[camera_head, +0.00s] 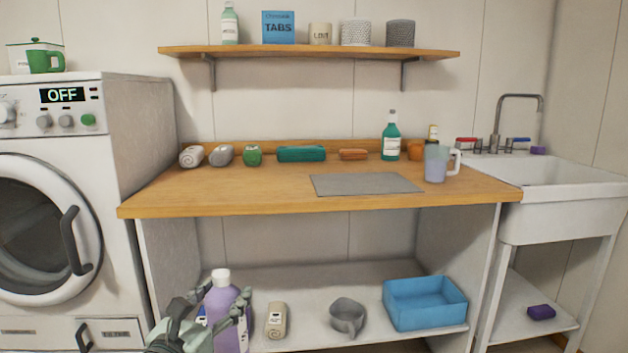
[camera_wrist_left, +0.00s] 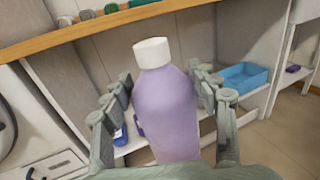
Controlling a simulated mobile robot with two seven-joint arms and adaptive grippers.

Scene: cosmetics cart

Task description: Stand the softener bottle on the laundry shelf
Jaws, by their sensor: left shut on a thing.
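The softener bottle (camera_head: 222,300) is light purple with a white cap. My left gripper (camera_head: 212,312) is shut on its body, one finger on each side. In the left wrist view the bottle (camera_wrist_left: 168,112) stands nearly upright between the fingers (camera_wrist_left: 161,82). It is in front of the left part of the white lower shelf (camera_head: 300,333) under the counter; its base is hidden. The wooden wall shelf (camera_head: 290,51) carries a green-capped bottle, a blue TABS box and several pots. I cannot tell which shelf is the laundry shelf. My right gripper is out of view.
The lower shelf also holds a beige roll (camera_head: 276,320), a grey cup (camera_head: 347,316) and a blue bin (camera_head: 426,303). The wooden counter (camera_head: 250,195) has free room at the front left. A washing machine (camera_head: 150,130) stands left, a sink (camera_head: 570,190) right.

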